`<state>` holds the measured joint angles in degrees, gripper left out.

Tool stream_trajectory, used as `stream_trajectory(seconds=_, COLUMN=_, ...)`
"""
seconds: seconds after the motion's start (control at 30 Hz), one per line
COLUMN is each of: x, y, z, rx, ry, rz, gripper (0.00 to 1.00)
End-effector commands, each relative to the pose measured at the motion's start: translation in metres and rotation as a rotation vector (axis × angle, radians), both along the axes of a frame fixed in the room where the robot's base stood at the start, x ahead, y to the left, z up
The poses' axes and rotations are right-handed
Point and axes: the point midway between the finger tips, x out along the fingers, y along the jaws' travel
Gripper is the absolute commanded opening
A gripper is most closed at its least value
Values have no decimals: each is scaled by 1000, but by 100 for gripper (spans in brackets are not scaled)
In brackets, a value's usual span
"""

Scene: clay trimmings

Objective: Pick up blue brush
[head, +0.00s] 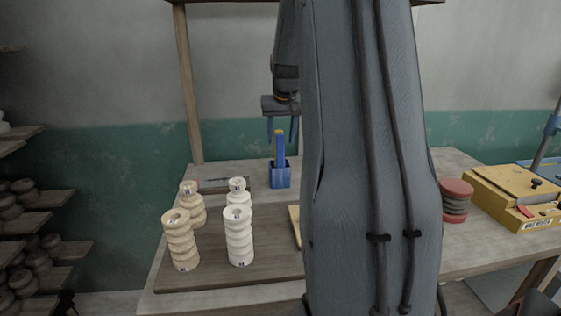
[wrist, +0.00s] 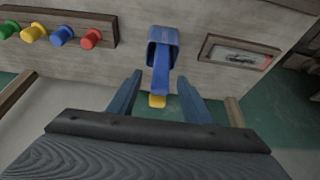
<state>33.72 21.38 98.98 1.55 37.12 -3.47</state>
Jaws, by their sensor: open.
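The blue brush (head: 280,151) stands upright in a blue square holder (head: 281,178) at the back of the workbench. Its top end is yellow. In the wrist view the brush (wrist: 161,75) rises out of the holder (wrist: 163,37) toward the camera, with its yellow end (wrist: 157,101) between the fingers. My gripper (head: 282,132) is open above the holder, with one finger on each side of the brush's upper part. It also shows in the wrist view (wrist: 158,92), with a gap between the brush and each finger. The brush's lower end is hidden inside the holder.
Stacks of cream rings (head: 238,236) stand on a brown board at the front left. A stack of red-topped discs (head: 456,200) and a yellow box (head: 514,197) are at right. Coloured pegs (wrist: 62,36) sit on a rail. My arm hides the bench's middle.

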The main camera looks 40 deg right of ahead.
Motion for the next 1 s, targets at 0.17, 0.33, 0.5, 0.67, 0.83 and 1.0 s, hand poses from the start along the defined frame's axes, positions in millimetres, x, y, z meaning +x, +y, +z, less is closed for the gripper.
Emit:
stream_trajectory(seconds=0.17, x=7, y=-3, z=-22, rx=2, ry=3, rz=-1, gripper=45)
stream_trajectory(seconds=0.33, x=13, y=-7, z=-39, rx=1, ry=2, rz=-3, gripper=45)
stream_trajectory(seconds=0.5, x=14, y=-8, z=-42, rx=1, ry=1, rz=-3, gripper=45)
stream_trajectory(seconds=0.67, x=14, y=-8, z=-42, rx=1, ry=1, rz=-3, gripper=39)
stream_trajectory(seconds=0.83, x=14, y=-8, z=-42, rx=1, ry=1, rz=-3, gripper=10)
stream_trajectory(seconds=1.0, x=14, y=-8, z=-42, rx=1, ry=1, rz=-3, gripper=1)
